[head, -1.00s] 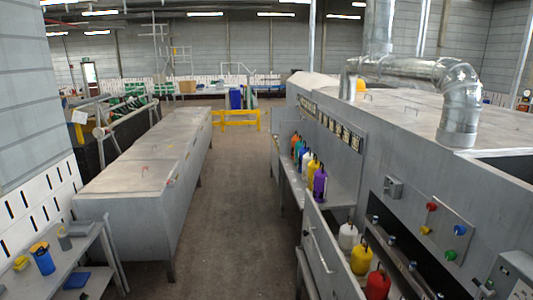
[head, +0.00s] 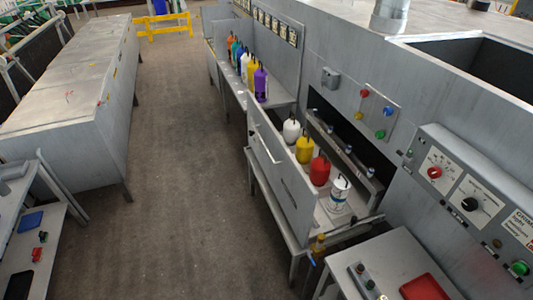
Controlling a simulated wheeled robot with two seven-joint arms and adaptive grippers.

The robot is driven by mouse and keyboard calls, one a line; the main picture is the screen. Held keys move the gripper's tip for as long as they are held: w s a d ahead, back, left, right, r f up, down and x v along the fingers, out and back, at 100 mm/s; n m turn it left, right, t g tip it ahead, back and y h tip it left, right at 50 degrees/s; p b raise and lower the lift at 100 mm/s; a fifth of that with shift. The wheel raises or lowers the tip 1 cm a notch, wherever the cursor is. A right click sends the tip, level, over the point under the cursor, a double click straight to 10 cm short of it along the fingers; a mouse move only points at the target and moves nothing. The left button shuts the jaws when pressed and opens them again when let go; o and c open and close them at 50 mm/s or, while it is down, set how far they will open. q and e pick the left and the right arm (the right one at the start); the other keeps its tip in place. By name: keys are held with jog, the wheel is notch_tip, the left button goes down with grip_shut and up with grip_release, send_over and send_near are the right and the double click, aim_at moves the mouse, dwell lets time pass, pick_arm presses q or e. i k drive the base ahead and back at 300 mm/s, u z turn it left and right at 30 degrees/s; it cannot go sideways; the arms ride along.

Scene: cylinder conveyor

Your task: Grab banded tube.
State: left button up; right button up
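A white cylinder with dark markings around it (head: 340,193) stands upright at the near end of the conveyor (head: 328,222) on the right. It may be the banded tube, but the markings are too small to read clearly. Behind it in a row stand a red cylinder (head: 320,171), a yellow cylinder (head: 304,150) and a plain white cylinder (head: 291,131), each with a dark hook-like top. Neither of my grippers is in view.
More coloured cylinders, including a purple one (head: 261,84), stand farther along the conveyor. A side table (head: 385,262) with a red tray (head: 425,288) is at front right. A shelf unit (head: 50,240) is at left. The aisle floor (head: 180,190) is clear.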

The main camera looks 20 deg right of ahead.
aim_at(335, 204)
jog(key=z, duration=0.85)
jog(key=k, duration=0.55)
jog(key=u, duration=1.05)
jog(key=i, duration=3.05)
jog(key=z, duration=1.65)
jog(key=i, duration=0.95)
jog(key=z, duration=1.25)
